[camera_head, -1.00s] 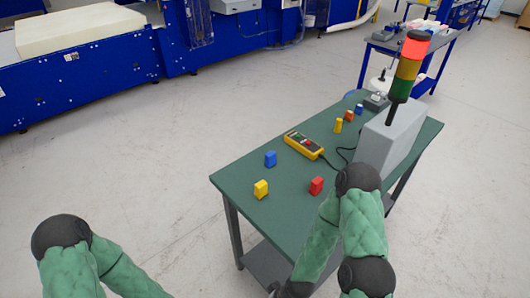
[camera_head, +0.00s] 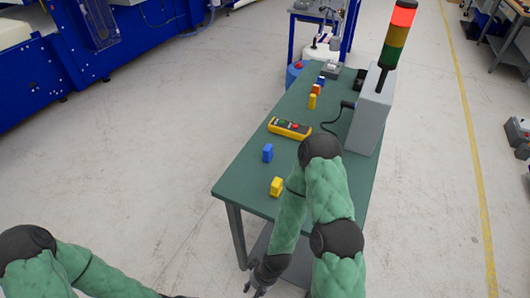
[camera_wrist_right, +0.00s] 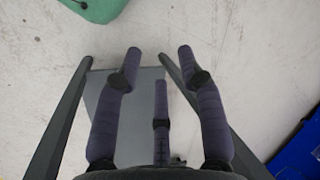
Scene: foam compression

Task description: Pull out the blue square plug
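A blue block-shaped plug (camera_head: 267,153) stands upright on the near part of the green table (camera_head: 240,178). A smaller blue piece (camera_head: 321,80) stands at the far end; I cannot tell which is the square one. My right gripper (camera_head: 258,281) is low beside the table's near end, below the top and apart from both. In the right wrist view its fingers (camera_wrist_right: 160,54) are spread with nothing between them. My left arm's dark end (camera_head: 175,295) only just shows at the bottom edge; its fingers cannot be made out.
A yellow plug (camera_head: 276,187) stands near the table's front edge. A yellow control box (camera_head: 289,128) lies behind the blue plug. Orange and yellow pieces stand farther back. A grey box (camera_head: 369,118) with a lit red signal tower (camera_head: 396,35) stands at the right.

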